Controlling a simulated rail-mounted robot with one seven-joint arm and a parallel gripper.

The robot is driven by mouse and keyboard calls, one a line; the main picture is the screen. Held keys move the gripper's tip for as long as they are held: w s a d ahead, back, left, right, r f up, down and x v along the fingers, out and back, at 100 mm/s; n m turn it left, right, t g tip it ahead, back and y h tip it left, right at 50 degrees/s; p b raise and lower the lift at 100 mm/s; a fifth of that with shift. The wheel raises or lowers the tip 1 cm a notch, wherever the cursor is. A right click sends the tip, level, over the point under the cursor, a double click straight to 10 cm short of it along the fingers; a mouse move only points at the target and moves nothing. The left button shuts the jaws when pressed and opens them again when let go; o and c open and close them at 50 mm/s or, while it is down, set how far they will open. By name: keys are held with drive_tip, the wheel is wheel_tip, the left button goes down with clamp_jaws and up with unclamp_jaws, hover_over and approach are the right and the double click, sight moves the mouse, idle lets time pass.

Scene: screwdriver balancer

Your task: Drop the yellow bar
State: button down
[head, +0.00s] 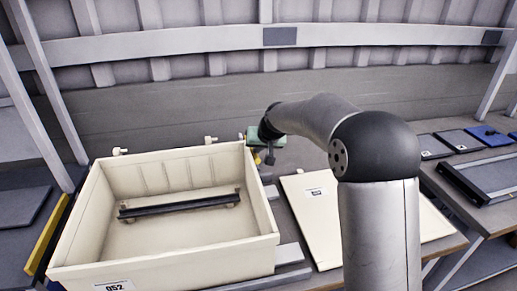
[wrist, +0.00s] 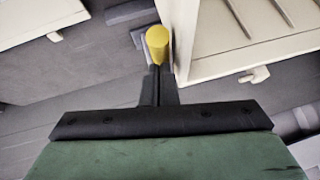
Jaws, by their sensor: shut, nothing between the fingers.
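A yellow bar (wrist: 157,42), seen nearly end on as a short cylinder, shows at the fingertips in the wrist view. My gripper (wrist: 156,72) is shut with nothing between its fingers. The bar appears just beyond or against the tips; I cannot tell whether they touch. In the head view my gripper (head: 269,157) is beside the back right corner of a cream bin, outside its wall. A small yellow spot shows by the fingers there, too small to make out clearly.
The open cream bin (head: 262,205) holds a dark bar (head: 180,205) lying across it. A cream panel (head: 310,215) lies on the table to its right. A dark tray (head: 485,180) and several flat cases stand at the far right. A yellow-edged shelf (head: 47,235) is at left.

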sight(259, 161)
drive_tip(key=f+b, duration=0.2)
drive_tip(key=b, duration=0.1)
drive_tip(key=f+t+b, duration=0.1)
drive_tip(key=b, duration=0.1)
drive_tip(key=shift+s+d, duration=0.15)
drive_tip(key=shift+s, duration=0.15)
drive_tip(key=shift+s+f+b, duration=0.3)
drive_tip(key=shift+f+b, duration=0.35)
drive_tip(key=shift+b, duration=0.25)
drive_tip(key=shift+f, duration=0.1)
drive_tip(key=shift+s, duration=0.1)
drive_tip(key=w+r+p+v, duration=0.1)
drive_tip(key=w+v, duration=0.1)
drive_tip(key=v, duration=1.1)
drive_tip(key=shift+s+d+r, duration=0.2)
drive_tip(key=shift+r, duration=0.2)
drive_tip(key=s+d+f+g+h+p, duration=0.1)
drive_tip(key=s+d+f, duration=0.3)
drive_tip(key=s, duration=0.7)
drive_tip(key=s+d+f+m+g+h+p, duration=0.1)
drive_tip(key=s+d+f+g, duration=0.2)
drive_tip(key=s, duration=0.9)
drive_tip(key=s+d+f+g+h+p, duration=0.1)
drive_tip(key=s+d+f, duration=0.5)
drive_tip(key=s, duration=0.6)
drive_tip(key=shift+s+d+m+g+p, duration=0.2)
drive_tip(key=shift+d+m+g+p, duration=0.25)
drive_tip(key=shift+d+g, duration=0.45)
